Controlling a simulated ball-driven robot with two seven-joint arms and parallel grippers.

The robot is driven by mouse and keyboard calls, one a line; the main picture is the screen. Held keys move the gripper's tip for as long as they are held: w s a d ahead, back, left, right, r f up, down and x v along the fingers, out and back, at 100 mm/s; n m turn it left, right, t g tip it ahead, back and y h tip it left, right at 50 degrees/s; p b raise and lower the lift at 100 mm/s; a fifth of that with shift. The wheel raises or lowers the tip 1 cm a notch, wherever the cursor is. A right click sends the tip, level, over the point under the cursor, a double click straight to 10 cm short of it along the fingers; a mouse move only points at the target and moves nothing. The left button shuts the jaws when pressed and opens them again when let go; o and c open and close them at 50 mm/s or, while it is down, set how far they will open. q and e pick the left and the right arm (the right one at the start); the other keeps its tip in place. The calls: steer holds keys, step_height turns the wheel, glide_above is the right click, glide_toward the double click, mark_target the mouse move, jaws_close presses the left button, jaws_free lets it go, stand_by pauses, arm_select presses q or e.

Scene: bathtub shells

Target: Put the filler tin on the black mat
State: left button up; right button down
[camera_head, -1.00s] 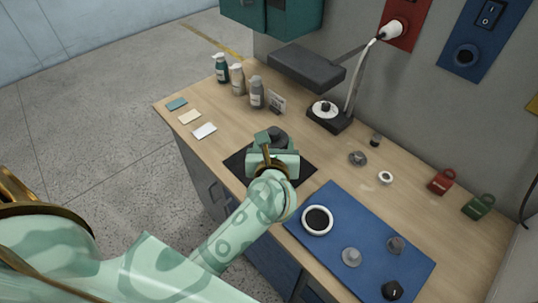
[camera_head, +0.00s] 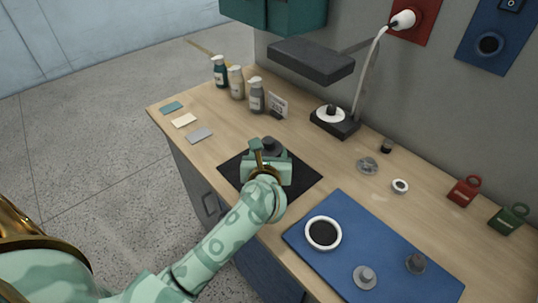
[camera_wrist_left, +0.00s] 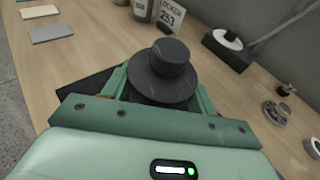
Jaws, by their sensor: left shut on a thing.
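The black mat (camera_head: 306,178) lies on the wooden bench, partly hidden by my left arm. My left gripper (camera_head: 268,158) is over the mat. It is shut on a dark grey round tin with a narrower, knob-like top, which I take to be the filler tin (camera_head: 270,145). My right gripper is not in view.
Several pump bottles (camera_head: 237,84) and a sign (camera_head: 278,105) stand behind the mat. A lamp (camera_head: 335,122) is at the back. A blue mat (camera_head: 370,250) with a white-rimmed dish (camera_head: 323,234) lies to the right. Red (camera_head: 465,191) and green (camera_head: 508,219) padlock-like things stand further right.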

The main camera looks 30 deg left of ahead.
arm_select(q)
steer(key=shift+f, duration=0.1)
steer(key=o, duration=1.3)
steer(key=shift+s+d+r, duration=0.1)
steer(key=shift+r, duration=0.1)
steer(key=p+v, duration=0.1)
steer(key=v, duration=1)
steer(key=shift+s+d+r+p, duration=0.1)
steer(key=shift+s+d+p, duration=0.05)
steer(key=shift+s+p, duration=0.2)
